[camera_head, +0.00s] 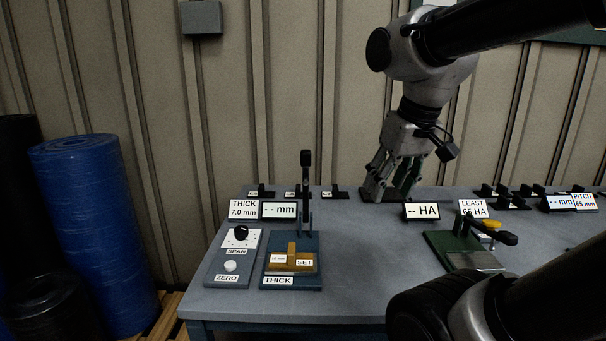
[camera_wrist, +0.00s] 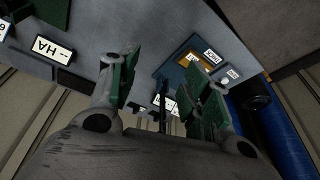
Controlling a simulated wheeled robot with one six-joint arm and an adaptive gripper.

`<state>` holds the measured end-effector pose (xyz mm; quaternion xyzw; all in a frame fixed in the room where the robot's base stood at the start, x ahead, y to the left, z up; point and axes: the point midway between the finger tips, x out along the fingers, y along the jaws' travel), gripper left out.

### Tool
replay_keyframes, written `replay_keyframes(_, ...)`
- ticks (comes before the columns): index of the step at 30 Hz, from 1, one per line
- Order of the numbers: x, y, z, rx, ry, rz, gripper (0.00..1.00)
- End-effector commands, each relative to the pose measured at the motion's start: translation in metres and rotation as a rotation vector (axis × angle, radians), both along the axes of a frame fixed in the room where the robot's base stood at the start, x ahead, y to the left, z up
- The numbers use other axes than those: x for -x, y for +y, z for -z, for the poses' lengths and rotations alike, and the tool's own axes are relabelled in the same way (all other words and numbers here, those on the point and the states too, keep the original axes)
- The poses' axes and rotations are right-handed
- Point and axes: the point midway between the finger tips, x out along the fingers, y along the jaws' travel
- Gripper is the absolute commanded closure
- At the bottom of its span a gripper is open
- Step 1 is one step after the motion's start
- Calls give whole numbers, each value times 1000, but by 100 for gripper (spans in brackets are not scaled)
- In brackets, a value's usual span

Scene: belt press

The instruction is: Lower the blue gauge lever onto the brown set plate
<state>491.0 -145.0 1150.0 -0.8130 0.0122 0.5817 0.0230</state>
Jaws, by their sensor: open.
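The blue thickness gauge (camera_head: 312,243) stands on the bench left of centre in the head view. Its lever (camera_head: 306,178) is upright, with a dark handle at the top. The brown set plate (camera_head: 291,265), marked SET, lies on the gauge's base below the lever. My gripper (camera_head: 393,192) is open and empty, pointing down at the back of the bench, right of the lever and apart from it. In the wrist view my open fingers (camera_wrist: 163,90) frame the dark lever (camera_wrist: 163,100) farther off, with the brown plate (camera_wrist: 190,65) beyond.
A panel with SPAN and ZERO knobs (camera_head: 234,258) sits left of the gauge. Behind it is a "-- mm" display (camera_head: 279,210). A green hardness gauge (camera_head: 462,243) stands to the right, near the "-- HA" display (camera_head: 421,212). The bench between both gauges is clear.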

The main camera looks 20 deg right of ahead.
Motion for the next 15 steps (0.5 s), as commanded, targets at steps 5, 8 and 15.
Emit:
replay_keyframes(5, -80, 13, -47, -33, 103, 92, 52)
replay_keyframes(8, -128, 23, -64, -46, 162, 151, 52)
replay_keyframes(15, -228, 50, -74, -53, 280, 281, 52)
